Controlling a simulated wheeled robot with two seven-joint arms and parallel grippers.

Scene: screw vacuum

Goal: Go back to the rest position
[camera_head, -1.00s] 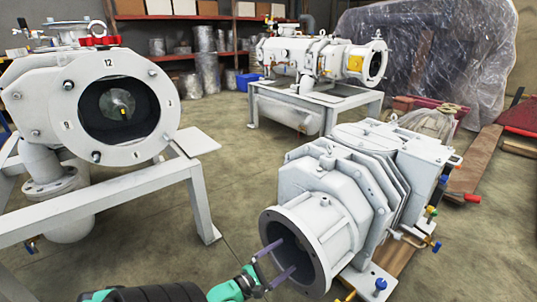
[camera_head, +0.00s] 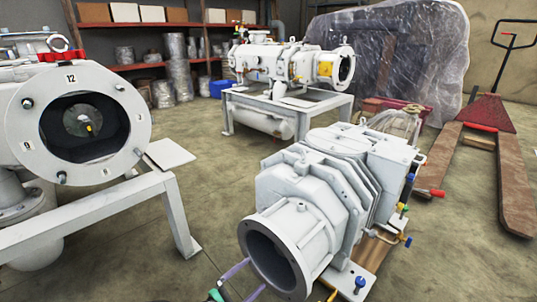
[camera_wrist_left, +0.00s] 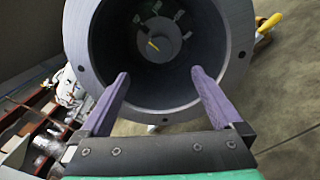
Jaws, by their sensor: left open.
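My left gripper (camera_head: 252,274) shows at the bottom of the head view, with two purple fingers at the near left rim of a white finned vacuum pump (camera_head: 315,195). It is open and nothing is between the fingers. In the left wrist view, the gripper (camera_wrist_left: 161,73) has its fingers spread in front of the pump's round flange opening (camera_wrist_left: 150,100). Whether the tips touch the rim, I cannot tell. A small yellow mark shows deep in the bore. My right gripper is in no view.
A white vacuum unit (camera_head: 70,170) on a steel frame stands at left. Another unit (camera_head: 290,62) stands on a frame (camera_head: 287,108) behind. A pallet jack (camera_head: 485,115), a plastic-wrapped load (camera_head: 385,60) and shelves (camera_head: 160,28) are farther back. Concrete floor (camera_head: 215,195) is open between the machines.

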